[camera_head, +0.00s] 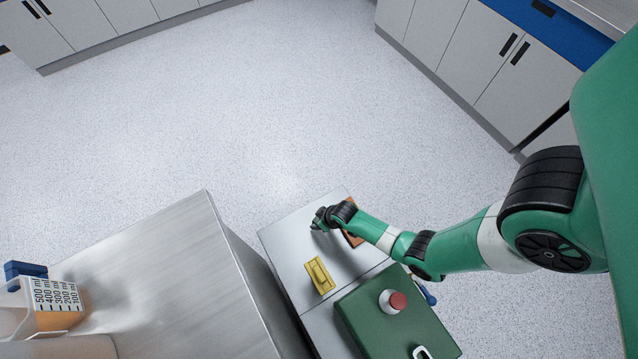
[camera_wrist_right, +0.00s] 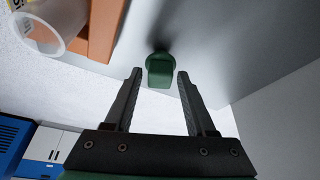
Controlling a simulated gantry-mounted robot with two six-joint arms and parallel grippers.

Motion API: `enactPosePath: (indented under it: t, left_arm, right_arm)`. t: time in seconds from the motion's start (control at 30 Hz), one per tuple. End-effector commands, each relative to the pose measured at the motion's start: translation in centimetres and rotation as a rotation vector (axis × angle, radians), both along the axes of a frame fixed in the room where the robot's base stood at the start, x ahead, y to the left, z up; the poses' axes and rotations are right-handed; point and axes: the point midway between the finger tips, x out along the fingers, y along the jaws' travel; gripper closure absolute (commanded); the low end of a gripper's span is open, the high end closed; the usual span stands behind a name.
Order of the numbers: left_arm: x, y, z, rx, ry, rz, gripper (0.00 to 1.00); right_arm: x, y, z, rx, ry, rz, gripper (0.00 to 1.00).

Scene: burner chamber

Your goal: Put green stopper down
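The green stopper (camera_wrist_right: 160,72) stands on the grey metal surface in the right wrist view. My right gripper (camera_wrist_right: 160,75) is open, with one finger on each side of the stopper's near end and a visible gap at both sides. In the head view my right gripper (camera_head: 319,218) is low over the far part of the small metal table (camera_head: 285,240). I cannot make out the stopper clearly there. My left gripper is not in view.
An orange block (camera_wrist_right: 100,32) and a clear round container (camera_wrist_right: 40,32) are beside the stopper. A yellow holder (camera_head: 319,275) and a green case (camera_head: 375,325) with a red-topped white button (camera_head: 393,301) are nearer. A steel bench (camera_head: 170,270) stands left.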

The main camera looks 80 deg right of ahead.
Motion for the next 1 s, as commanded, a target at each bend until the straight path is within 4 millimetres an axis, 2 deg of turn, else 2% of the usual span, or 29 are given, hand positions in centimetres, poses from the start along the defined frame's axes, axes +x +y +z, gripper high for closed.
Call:
enactPosePath:
  t: [0.37,0.47,0.8,0.9,1.0]
  left_arm:
    - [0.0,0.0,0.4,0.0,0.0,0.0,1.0]
    - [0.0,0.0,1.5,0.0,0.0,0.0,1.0]
    - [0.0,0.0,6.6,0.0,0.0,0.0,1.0]
    - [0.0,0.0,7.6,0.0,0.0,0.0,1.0]
    - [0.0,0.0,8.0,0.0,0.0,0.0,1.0]
  right_arm:
    - [0.0,0.0,0.4,0.0,0.0,0.0,0.34]
    - [-0.4,0.1,1.8,0.0,0.0,0.0,0.34]
    - [-3.2,1.3,9.3,0.0,0.0,0.0,0.34]
    - [-3.8,1.5,10.8,0.0,0.0,0.0,0.34]
    - [-4.2,1.7,11.4,0.0,0.001,0.0,0.34]
